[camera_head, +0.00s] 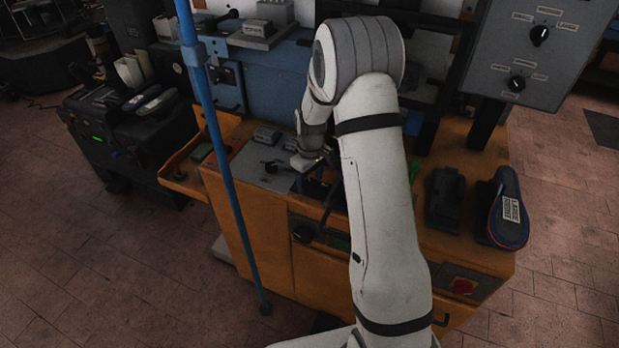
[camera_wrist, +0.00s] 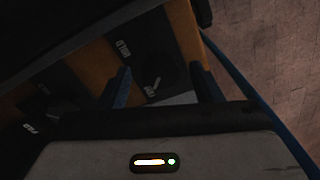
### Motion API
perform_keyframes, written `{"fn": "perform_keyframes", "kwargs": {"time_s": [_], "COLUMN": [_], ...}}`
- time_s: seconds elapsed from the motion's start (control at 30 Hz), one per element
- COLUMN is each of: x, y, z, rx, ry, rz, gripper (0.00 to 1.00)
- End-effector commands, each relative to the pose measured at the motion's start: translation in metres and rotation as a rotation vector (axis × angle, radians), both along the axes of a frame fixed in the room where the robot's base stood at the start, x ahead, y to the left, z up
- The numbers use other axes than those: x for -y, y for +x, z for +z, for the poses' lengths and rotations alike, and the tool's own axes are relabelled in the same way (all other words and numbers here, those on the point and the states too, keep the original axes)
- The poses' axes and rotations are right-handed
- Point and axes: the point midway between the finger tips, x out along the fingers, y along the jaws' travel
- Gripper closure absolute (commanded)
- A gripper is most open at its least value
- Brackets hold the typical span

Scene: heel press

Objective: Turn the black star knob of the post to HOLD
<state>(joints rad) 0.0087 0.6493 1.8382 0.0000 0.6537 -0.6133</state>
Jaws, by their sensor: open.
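A dark rounded knob (camera_head: 303,232) shows at the front of the orange bench, below my wrist; its star shape and setting are too dark to tell. A dark rounded part at the top edge of the wrist view (camera_wrist: 203,12) may be the same knob. My gripper (camera_wrist: 162,84) is open, its two dark blue fingers spread over a dark plate (camera_wrist: 150,62) with small pale lettering, perhaps including HOLD. Nothing shows held between the fingers. In the head view my gripper is dark and partly hidden by my own arm, low over the bench.
A blue upright pole (camera_head: 222,150) stands left of my arm and crosses the wrist view's right side. The orange bench (camera_head: 250,215) carries a dark block (camera_head: 445,198) and a blue-edged shoe (camera_head: 505,210) on the right. A grey panel (camera_head: 540,50) has two knobs.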

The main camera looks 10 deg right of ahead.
Motion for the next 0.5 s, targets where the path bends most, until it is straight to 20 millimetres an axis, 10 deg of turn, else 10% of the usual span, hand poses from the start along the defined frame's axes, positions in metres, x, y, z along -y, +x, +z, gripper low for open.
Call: {"fn": "perform_keyframes", "kwargs": {"time_s": [0.5], "x": [-0.0006], "y": [0.0000], "z": [0.0005], "rx": [0.000], "ry": [0.000], "rz": [0.001], "gripper": [0.75]}}
